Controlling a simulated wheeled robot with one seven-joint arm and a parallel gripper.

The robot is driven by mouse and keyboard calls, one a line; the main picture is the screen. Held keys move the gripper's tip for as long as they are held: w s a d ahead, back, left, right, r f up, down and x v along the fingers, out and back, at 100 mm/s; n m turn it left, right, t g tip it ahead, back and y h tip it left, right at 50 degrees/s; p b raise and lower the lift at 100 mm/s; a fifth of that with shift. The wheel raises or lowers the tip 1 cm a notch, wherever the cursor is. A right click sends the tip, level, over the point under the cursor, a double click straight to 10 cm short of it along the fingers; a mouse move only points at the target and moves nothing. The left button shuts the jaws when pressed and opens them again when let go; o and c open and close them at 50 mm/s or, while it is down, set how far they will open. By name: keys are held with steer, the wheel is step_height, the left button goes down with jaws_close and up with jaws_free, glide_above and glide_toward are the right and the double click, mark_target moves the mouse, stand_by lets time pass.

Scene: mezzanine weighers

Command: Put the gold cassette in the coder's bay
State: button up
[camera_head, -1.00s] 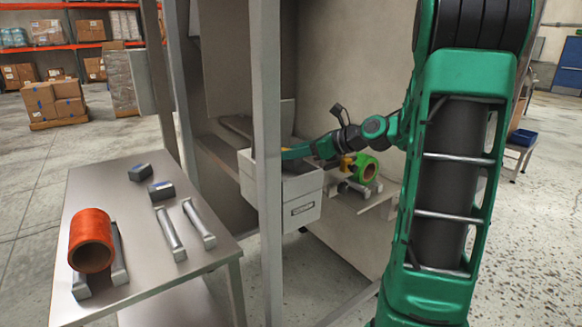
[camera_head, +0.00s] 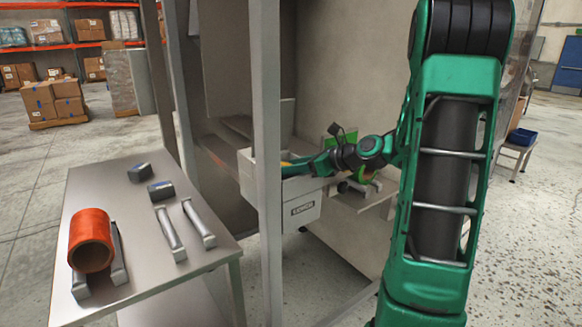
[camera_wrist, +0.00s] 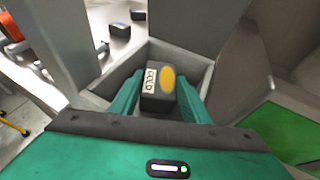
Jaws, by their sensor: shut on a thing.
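The gold cassette (camera_wrist: 158,98) is a dark block with a yellow oval and a label reading GOLD. My gripper (camera_wrist: 157,88) is shut on it, one green finger on each side. In the head view my gripper (camera_head: 291,170) reaches over the open top of the light grey coder (camera_head: 303,211), and the cassette is hidden there. In the wrist view the bay's grey walls (camera_wrist: 196,68) surround the cassette and fingers. I cannot tell whether the cassette touches the bay floor.
A metal table (camera_head: 120,211) at left holds an orange roll (camera_head: 91,236) on rails, two dark cassettes (camera_head: 161,191) and two loose bars (camera_head: 170,235). A frame post (camera_head: 266,150) stands close in front of the coder.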

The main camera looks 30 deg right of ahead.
steer(key=shift+f, duration=0.3)
steer(key=o, duration=0.8)
steer(key=shift+f, duration=0.1)
steer(key=shift+d+r, duration=0.1)
steer(key=shift+r, duration=0.2)
steer(key=v, duration=1.2)
steer(key=shift+r, duration=0.4)
